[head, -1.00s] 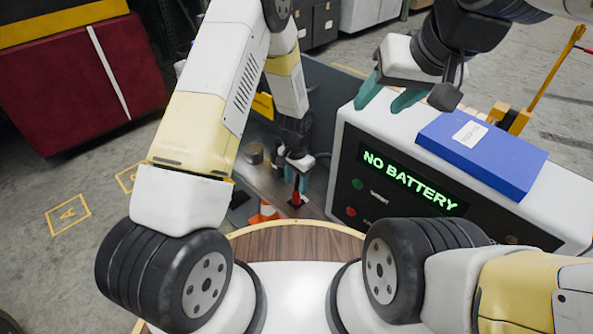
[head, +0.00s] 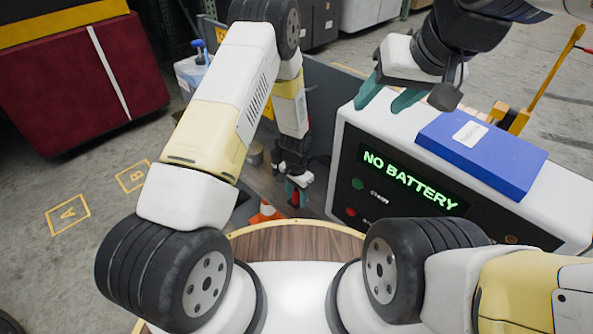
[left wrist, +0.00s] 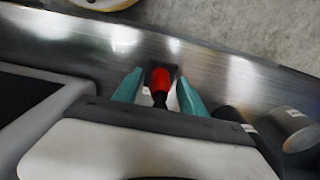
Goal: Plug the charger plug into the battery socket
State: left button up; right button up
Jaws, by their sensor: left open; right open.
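A red-and-black piece that looks like the charger plug (left wrist: 158,82) stands on a dark square base on a metal surface. In the head view the plug (head: 295,199) shows only as a small red patch. My left gripper (head: 298,188) is low over it and open. In the left wrist view its teal fingers (left wrist: 157,92) are on either side of the plug, with no clear grip on it. My right gripper (head: 386,98) is open and empty above the white charger's top. I cannot make out the battery socket.
The white charger cabinet (head: 350,130) shows "NO BATTERY" and carries a blue box (head: 482,155). An orange-and-white cone (head: 266,212) stands near the wooden round edge (head: 300,231). A grey cylinder (left wrist: 292,122) is right of the plug in the left wrist view.

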dwell(0.7)
pick_arm(q)
grip_shut()
dwell(0.9)
jog(key=shift+r, duration=0.1)
dwell(0.3)
jog(key=shift+r, duration=2.95)
